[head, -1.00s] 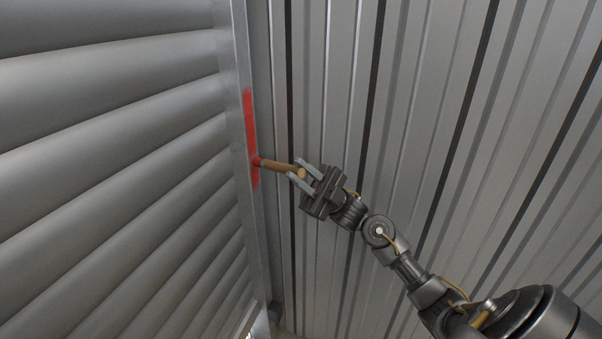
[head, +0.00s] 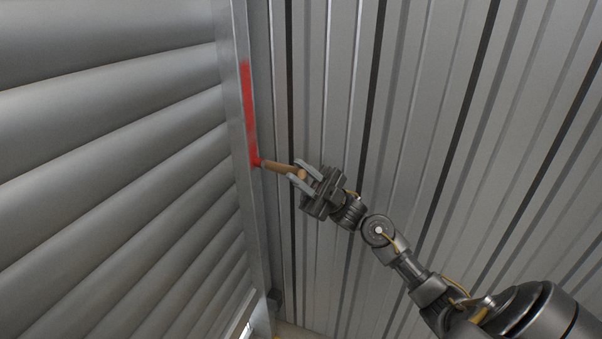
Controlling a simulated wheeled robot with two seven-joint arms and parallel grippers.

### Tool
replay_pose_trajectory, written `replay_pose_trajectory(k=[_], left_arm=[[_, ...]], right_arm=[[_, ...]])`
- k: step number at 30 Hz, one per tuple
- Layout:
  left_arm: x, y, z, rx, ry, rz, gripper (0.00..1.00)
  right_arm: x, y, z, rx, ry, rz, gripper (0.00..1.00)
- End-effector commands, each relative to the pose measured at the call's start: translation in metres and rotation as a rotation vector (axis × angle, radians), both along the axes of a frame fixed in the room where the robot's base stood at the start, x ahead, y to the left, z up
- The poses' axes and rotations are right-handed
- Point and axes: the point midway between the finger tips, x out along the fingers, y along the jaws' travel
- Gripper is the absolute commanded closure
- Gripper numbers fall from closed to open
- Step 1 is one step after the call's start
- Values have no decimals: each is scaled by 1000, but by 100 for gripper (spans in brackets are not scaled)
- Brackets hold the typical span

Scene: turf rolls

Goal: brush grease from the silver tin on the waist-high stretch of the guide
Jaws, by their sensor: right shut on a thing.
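The guide (head: 234,110) is a tall grey metal rail along the edge of the slatted shutter. A red grease streak (head: 248,105) runs along it. My right gripper (head: 299,175) is shut on the wooden handle of a brush (head: 279,168). The brush points left, and its red-coated tip is at the lower end of the streak, apparently touching the guide. The silver tin and my left gripper are not in view.
A grey slatted shutter (head: 110,150) fills the left side. A ribbed metal wall (head: 440,100) stands behind and to the right of my right arm. A small dark block (head: 274,298) sits near the guide's foot.

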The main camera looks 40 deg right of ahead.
Motion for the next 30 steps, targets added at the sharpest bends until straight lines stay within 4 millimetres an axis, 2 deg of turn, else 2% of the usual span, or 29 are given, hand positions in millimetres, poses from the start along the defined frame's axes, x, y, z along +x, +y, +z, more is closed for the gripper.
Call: replay_pose_trajectory(k=[8,18,26,30], left_arm=[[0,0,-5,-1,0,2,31],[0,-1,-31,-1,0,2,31],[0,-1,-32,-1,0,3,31],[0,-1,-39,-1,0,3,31]], right_arm=[[0,0,-6,0,-1,-1,100],[1,0,-36,0,-1,-1,100],[1,1,-38,0,-1,-1,100],[1,1,-46,0,0,0,100]])
